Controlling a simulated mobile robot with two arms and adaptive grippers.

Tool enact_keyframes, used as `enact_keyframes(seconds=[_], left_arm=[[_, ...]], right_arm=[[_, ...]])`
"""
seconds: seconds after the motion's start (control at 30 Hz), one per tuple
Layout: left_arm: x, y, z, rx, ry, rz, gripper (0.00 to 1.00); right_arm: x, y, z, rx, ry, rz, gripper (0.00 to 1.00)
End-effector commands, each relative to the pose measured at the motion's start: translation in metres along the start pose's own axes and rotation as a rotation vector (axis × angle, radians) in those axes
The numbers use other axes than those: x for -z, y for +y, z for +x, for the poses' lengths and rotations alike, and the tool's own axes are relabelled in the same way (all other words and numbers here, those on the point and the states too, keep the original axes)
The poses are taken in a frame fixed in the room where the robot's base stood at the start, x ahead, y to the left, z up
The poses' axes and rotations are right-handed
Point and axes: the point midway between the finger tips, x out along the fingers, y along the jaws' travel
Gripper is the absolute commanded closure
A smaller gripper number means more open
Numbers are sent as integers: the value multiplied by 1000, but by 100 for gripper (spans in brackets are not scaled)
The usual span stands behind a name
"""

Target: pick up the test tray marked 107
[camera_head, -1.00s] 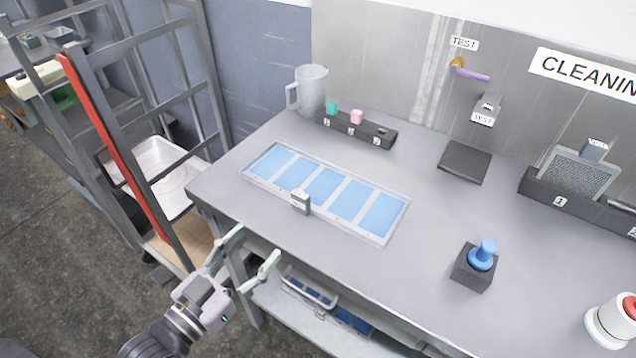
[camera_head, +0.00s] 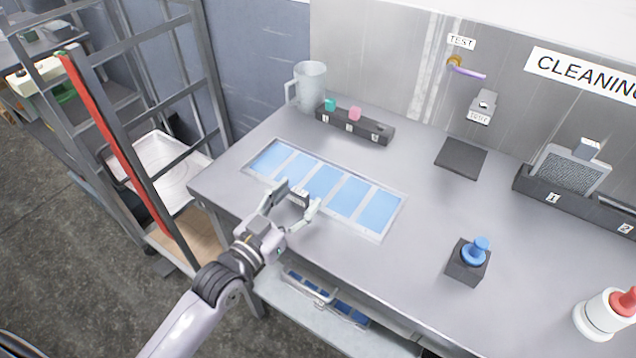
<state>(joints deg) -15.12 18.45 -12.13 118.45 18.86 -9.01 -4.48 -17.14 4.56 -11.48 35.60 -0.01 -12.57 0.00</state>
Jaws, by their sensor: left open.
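A flat tray (camera_head: 382,236) with several blue panels lies on the grey table. A small dark grey block with a pale label (camera_head: 298,197) stands at its front edge; I cannot read a number on it. My left gripper (camera_head: 298,203) is open at the tray's front edge, with one finger on each side of the block. It does not clearly touch the block, and the fingers partly cover the tray's front rim. My right gripper is not in view.
Blue-panelled trays (camera_head: 326,297) lie on the shelf below. A black holder with small blocks (camera_head: 362,128) and a clear jug (camera_head: 310,88) stand behind. A blue-knobbed stand (camera_head: 468,263) is at right, and a metal rack (camera_head: 135,170) at left.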

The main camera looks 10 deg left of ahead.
Motion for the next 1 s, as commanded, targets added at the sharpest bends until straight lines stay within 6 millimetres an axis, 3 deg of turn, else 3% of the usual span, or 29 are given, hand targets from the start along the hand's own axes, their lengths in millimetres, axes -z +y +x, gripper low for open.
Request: enact_keyframes(seconds=[0.13, 0.4, 1.0], left_arm=[[1, 0, 16, 1, 1, -1, 43], [0, 0, 19, 0, 0, 0, 43], [0, 0, 18, 0, 0, 1, 83]], right_arm=[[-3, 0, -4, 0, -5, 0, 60], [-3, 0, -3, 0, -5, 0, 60], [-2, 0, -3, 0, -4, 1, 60]])
